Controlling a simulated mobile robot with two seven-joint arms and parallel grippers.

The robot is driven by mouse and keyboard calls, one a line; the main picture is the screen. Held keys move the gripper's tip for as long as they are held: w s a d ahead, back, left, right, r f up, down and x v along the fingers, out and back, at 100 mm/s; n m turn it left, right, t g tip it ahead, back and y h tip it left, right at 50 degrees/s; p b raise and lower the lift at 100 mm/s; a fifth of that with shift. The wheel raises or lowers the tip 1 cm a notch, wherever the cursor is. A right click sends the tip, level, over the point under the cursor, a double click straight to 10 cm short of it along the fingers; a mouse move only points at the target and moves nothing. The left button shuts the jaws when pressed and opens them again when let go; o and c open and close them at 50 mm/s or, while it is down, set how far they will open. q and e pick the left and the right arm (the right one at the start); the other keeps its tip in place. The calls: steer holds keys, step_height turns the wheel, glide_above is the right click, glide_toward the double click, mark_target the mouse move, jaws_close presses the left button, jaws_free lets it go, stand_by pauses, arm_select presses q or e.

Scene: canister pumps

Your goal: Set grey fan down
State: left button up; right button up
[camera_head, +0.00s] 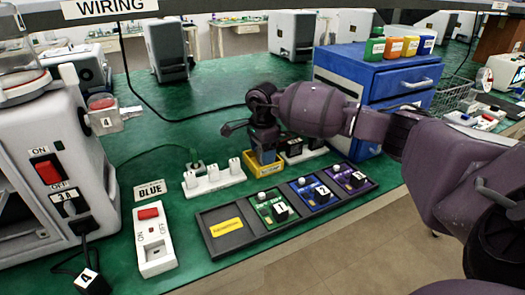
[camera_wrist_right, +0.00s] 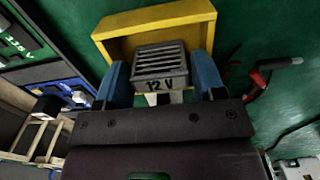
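The grey fan (camera_wrist_right: 160,62) is a slatted grey block with a "12 V" label, seen in the right wrist view. My right gripper (camera_wrist_right: 161,78) has one blue finger against each side of it and appears shut on it. The fan is at the open side of a yellow tray (camera_wrist_right: 150,22), partly within its walls. I cannot tell whether it touches the tray floor. In the head view my right gripper (camera_head: 264,146) points down over the yellow tray (camera_head: 262,170) and mostly hides the fan. My left gripper is not in view.
A black rack (camera_head: 240,237) with numbered modules lies in front of the tray. A white power strip (camera_head: 213,180) is left of it, and a blue drawer cabinet (camera_head: 377,80) stands behind right. A white switch box (camera_head: 154,240) is front left. Green table is free behind the strip.

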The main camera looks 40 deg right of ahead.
steer(key=shift+r, duration=0.15)
steer(key=shift+r, duration=0.3)
arm_select(q)
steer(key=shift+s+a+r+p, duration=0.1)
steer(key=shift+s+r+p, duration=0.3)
steer(key=shift+p, duration=0.6)
arm_select(e)
step_height(320, 180, up, 12)
steer(key=shift+f, duration=0.25)
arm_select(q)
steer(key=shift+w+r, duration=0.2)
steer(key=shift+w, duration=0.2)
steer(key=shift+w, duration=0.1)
